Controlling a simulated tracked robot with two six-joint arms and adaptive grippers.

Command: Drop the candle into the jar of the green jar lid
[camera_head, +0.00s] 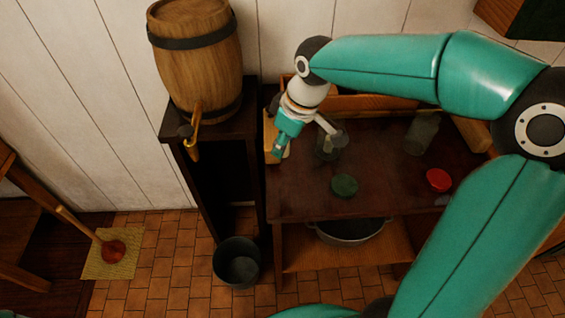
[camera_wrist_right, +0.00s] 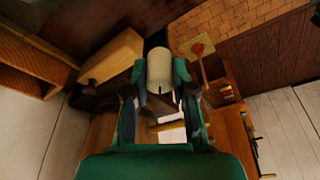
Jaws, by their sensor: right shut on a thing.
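My right gripper (camera_head: 307,138) is over the back left of the dark table (camera_head: 300,205). In the right wrist view it is shut on the candle (camera_wrist_right: 160,68), a cream cylinder held between its two fingers. I cannot make out the candle clearly in the head view. A clear glass jar (camera_head: 328,149) stands beside the gripper, partly behind a finger. Another clear jar (camera_head: 422,135) stands further right. The green jar lid (camera_head: 344,185) lies flat near the table's front, in front of the nearer jar. My left gripper is not in view.
A red lid (camera_head: 438,180) lies at the table's right. A wooden barrel (camera_head: 200,55) with a tap stands on a dark stand left of the table. A bucket (camera_head: 237,262) is on the tiled floor. A metal pot (camera_head: 347,232) sits on the lower shelf.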

